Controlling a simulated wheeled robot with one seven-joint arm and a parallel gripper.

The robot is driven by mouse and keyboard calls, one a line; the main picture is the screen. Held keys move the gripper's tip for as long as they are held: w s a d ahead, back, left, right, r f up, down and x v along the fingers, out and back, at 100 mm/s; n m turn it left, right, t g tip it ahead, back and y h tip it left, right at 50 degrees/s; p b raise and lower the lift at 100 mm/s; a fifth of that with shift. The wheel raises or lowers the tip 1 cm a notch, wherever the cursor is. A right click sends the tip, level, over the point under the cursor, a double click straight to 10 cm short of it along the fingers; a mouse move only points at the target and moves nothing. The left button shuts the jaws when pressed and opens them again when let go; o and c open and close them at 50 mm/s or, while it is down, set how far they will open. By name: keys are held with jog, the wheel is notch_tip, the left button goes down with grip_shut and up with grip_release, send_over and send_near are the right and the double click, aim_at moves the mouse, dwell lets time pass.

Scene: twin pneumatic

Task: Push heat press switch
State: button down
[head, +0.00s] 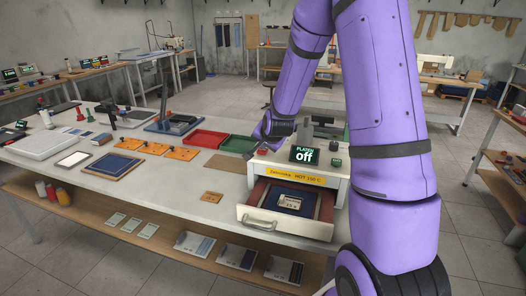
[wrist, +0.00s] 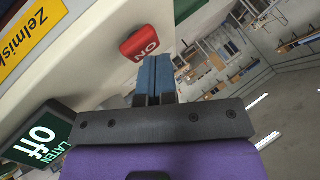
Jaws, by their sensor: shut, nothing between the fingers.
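The heat press (head: 338,165) is a white machine with a yellow label (head: 297,177) and a display (head: 304,154) reading "PLATEN off". The display also shows in the wrist view (wrist: 38,143). A red switch (wrist: 147,44) marked "ON" sits on the white housing; in the head view it is a small red spot (head: 262,152) at the press's left. My gripper (wrist: 154,62) is shut and empty, its blue fingertips just short of the switch in the picture. Whether they touch it I cannot tell. In the head view my gripper (head: 262,138) is small and dark above the press's left side.
The press drawer (head: 271,224) stands open at the front with a blue pad (head: 290,200) in it. Red (head: 203,141) and green (head: 239,145) trays lie left of the press. Orange plates and a blue-framed board lie farther left. The front table area is mostly clear.

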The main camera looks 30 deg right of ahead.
aim_at(264, 150)
jog(key=shift+r, duration=3.1)
jog(key=shift+a+r, duration=0.1)
jog(key=shift+r, duration=0.05)
jog(key=s+a+r+n+g+y, duration=0.1)
jog(key=s+a+r+n, duration=0.2)
jog(key=s+a+r, duration=0.35)
jog(key=s+a+r+n+g, duration=0.1)
jog(key=s+a+r+n, duration=0.25)
jog(key=s, duration=0.55)
jog(key=s+a+r+n+y, duration=0.1)
jog(key=s+a+r+n, duration=0.3)
jog(key=s, duration=0.3)
jog(key=s+a+r+n+g, duration=0.1)
jog(key=s+r, duration=0.1)
jog(key=s, duration=0.8)
jog(key=shift+s+a+y, duration=0.25)
jog(key=shift+s+y, duration=0.05)
jog(key=shift+s, duration=0.05)
jog(key=shift+n, duration=0.25)
